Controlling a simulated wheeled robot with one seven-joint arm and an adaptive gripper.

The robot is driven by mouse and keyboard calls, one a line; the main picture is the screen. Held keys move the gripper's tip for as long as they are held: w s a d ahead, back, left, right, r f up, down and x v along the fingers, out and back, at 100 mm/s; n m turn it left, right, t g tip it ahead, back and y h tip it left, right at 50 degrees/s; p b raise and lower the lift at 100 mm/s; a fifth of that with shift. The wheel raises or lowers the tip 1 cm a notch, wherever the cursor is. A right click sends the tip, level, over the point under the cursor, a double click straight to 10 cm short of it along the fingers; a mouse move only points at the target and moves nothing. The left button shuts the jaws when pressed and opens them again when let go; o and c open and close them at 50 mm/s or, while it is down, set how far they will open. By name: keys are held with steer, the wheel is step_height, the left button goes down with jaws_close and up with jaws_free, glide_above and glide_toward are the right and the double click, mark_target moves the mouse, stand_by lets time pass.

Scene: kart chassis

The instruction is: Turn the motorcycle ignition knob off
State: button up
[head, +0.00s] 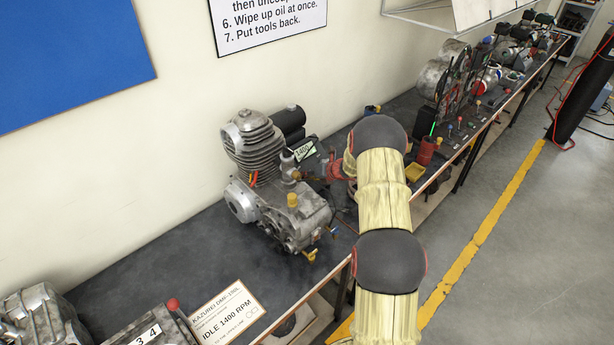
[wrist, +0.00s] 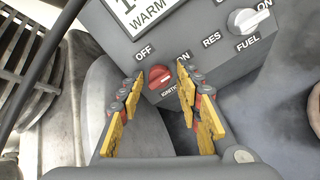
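The red ignition knob (wrist: 160,76) sits on a grey panel (wrist: 203,25) in the wrist view, with OFF at its upper left and ON at its upper right. Part of the ON and ignition lettering is covered by a finger. My gripper (wrist: 161,83) is open, with one yellow-padded finger on each side of the knob. The fingertips are close to the knob; I cannot tell whether they touch it. The knob's exact pointing direction is unclear. The knob cannot be made out in the head view.
A white fuel knob (wrist: 249,20) sits right of the ignition knob, near RES and ON labels. In the head view, a finned engine (head: 255,150) stands on the dark bench (head: 150,262). A sign card (head: 228,310) lies in front, and several parts crowd the bench's far end.

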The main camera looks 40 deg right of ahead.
jaws_close()
steer(key=shift+n, duration=0.3)
steer(key=n+b, duration=0.2)
steer(key=shift+f+n+b, duration=0.1)
steer(key=shift+n+b, duration=0.2)
steer(key=shift+b, duration=0.1)
steer(key=n+b, duration=0.4)
steer(key=n, duration=0.1)
steer(key=shift+w+d+n, duration=0.1)
steer(key=shift+n, duration=0.2)
steer(key=n+b, duration=0.3)
steer(key=n, duration=0.1)
steer(key=shift+g+b, duration=0.3)
steer(key=shift+b, duration=0.05)
steer(key=shift+n+b, duration=1.9)
steer(key=shift+n, duration=0.7)
steer(key=shift+o, duration=0.6)
jaws_free()
steer(key=shift+r, duration=0.2)
